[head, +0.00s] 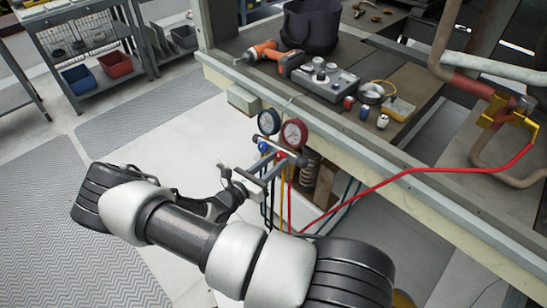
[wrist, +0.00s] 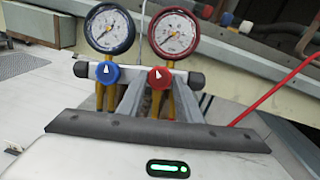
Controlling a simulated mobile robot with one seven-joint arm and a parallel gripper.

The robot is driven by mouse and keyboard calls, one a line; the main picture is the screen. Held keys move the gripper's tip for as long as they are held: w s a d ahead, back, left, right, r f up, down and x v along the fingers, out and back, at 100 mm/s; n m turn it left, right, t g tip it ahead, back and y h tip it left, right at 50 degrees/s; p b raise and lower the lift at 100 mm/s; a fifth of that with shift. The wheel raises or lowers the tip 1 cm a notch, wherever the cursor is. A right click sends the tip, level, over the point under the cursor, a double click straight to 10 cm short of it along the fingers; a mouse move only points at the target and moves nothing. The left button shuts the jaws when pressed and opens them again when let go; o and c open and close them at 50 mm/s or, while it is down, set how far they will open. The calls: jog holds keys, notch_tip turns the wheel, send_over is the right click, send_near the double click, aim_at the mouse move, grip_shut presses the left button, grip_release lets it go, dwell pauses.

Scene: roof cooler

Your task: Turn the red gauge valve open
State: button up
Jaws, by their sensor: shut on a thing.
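The gauge manifold has a blue-rimmed gauge (wrist: 109,29) on the left and a red-rimmed gauge (wrist: 174,33) on the right in the wrist view. Below the red gauge is the red gauge valve (wrist: 161,77), a round knob with a white arrow pointing roughly up. A matching blue valve knob (wrist: 108,72) sits to its left. The exact finger contact is partly hidden.
The manifold hangs at the workbench edge (head: 350,143). A red hose (head: 400,177) runs from it to the right, toward pipes. An orange drill (head: 270,54), a black bucket (head: 311,25) and small parts stand on the bench.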

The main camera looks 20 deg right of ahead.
jog(key=n+p, duration=0.1)
jog(key=n, duration=0.1)
jog(key=n+y+p, duration=0.1)
jog(key=n+t+p, duration=0.1)
jog(key=n, duration=0.1)
jog(key=shift+s+d+r+n+p, duration=0.1)
jog(key=shift+s+r+n+p, duration=0.1)
jog(key=shift+r+n+p, duration=0.15)
jog(key=n+y+p, duration=0.1)
jog(key=n, duration=0.1)
jog(key=n+y+p, duration=0.1)
jog(key=n+p, duration=0.1)
jog(key=shift+r+t, duration=0.15)
jog(key=shift+t, duration=0.15)
jog(key=n+p, duration=0.1)
jog(key=n, duration=0.1)
jog(key=n+y+p, duration=0.1)
jog(key=n+p, duration=0.1)
jog(key=shift+s+d+r+n+p, duration=0.1)
jog(key=shift+r+n+p, duration=0.05)
jog(key=shift+n+p, duration=0.15)
jog(key=shift+n+g+y+p, duration=0.6)
jog(key=shift+n+p, duration=0.4)
jog(key=shift+n, duration=0.65)
jog(key=o, duration=1)
jog(key=v, duration=1.7)
jog(key=shift+s+r, duration=0.15)
jog(key=shift+r, duration=0.05)
